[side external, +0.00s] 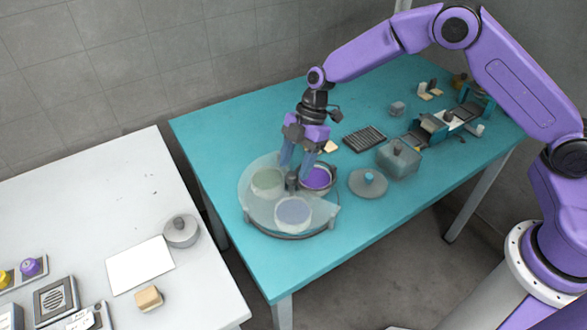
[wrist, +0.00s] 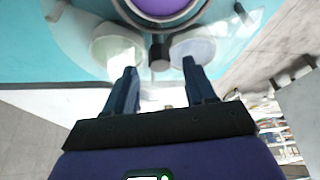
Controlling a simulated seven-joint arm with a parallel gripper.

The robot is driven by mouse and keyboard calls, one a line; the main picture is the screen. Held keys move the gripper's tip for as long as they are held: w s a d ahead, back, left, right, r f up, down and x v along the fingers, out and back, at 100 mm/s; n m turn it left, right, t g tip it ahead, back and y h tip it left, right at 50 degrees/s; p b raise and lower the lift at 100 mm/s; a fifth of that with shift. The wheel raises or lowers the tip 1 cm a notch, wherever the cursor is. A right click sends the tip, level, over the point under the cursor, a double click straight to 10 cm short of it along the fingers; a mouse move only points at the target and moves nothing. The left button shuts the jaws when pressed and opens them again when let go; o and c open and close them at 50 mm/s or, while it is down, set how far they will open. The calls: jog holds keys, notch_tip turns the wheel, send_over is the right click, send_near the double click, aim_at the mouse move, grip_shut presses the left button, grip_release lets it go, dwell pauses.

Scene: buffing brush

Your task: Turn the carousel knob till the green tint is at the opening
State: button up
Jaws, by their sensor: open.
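The carousel (side external: 250,215) stands near the left front of the teal table, under a clear round cover. The purple tint (side external: 317,178) looks vivid and uncovered at the cover's opening on the right; it also shows at the top of the wrist view (wrist: 160,6). The pale green tint (side external: 267,181) is under the cover at the back left, and a pale blue tint (side external: 293,212) is under it at the front. The dark knob (side external: 292,181) is at the centre. My gripper (side external: 295,169) is open above the knob, fingers pointing down; contact is not clear.
A dark ribbed tray (side external: 364,138) lies behind. A white table (side external: 85,205) with small items is at left.

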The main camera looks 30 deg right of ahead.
aim_at(291, 177)
jog(key=shift+x, duration=1.15)
grip_shut()
jog(key=shift+m, duration=0.4)
jog(key=m+t, duration=0.1)
jog(key=m, duration=0.3)
jog(key=shift+s+t, duration=0.2)
jog(key=shift+t, duration=0.2)
jog(key=m+t, duration=0.1)
jog(key=m, duration=0.2)
jog(key=shift+s+m, duration=0.1)
jog(key=shift+m, duration=0.2)
jog(key=shift+s+a+m+t+h, duration=0.1)
jog(key=shift+m+t+h, duration=0.35)
jog(key=shift+m, duration=0.7)
jog(key=shift+a+m+t+h, duration=0.1)
jog(key=shift+m+t+h, duration=0.3)
jog(key=shift+m, duration=0.75)
jog(key=shift+m+t+h, duration=0.55)
jog(key=shift+m+h, duration=0.1)
jog(key=shift+m, duration=1.65)
